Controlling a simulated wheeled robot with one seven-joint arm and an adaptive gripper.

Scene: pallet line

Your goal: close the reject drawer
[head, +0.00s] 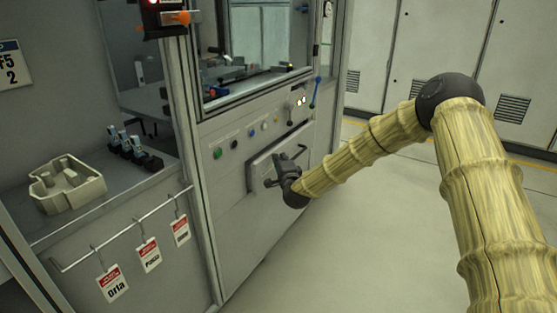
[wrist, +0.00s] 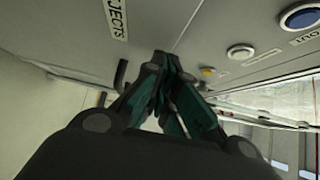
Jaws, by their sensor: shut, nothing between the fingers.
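The reject drawer (head: 257,172) is a grey panel low on the machine front in the head view. Its face looks slightly proud of the machine; I cannot tell how wide any gap is. A dark bar handle crosses it, partly hidden by my gripper (head: 281,160). In the wrist view the drawer front (wrist: 150,22) carries a label ending in "JECTS", and one dark handle end (wrist: 121,74) shows left of the fingers. My gripper (wrist: 168,62) is shut and empty, its tips at or close to the drawer front. Contact cannot be told.
Buttons, including a green one (head: 217,153), line the panel above the drawer. A bench at left holds a beige tray (head: 68,185) and dark clamps (head: 134,150). Tags hang from a rail (head: 125,232) below it. The floor (head: 370,240) right of the machine is clear.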

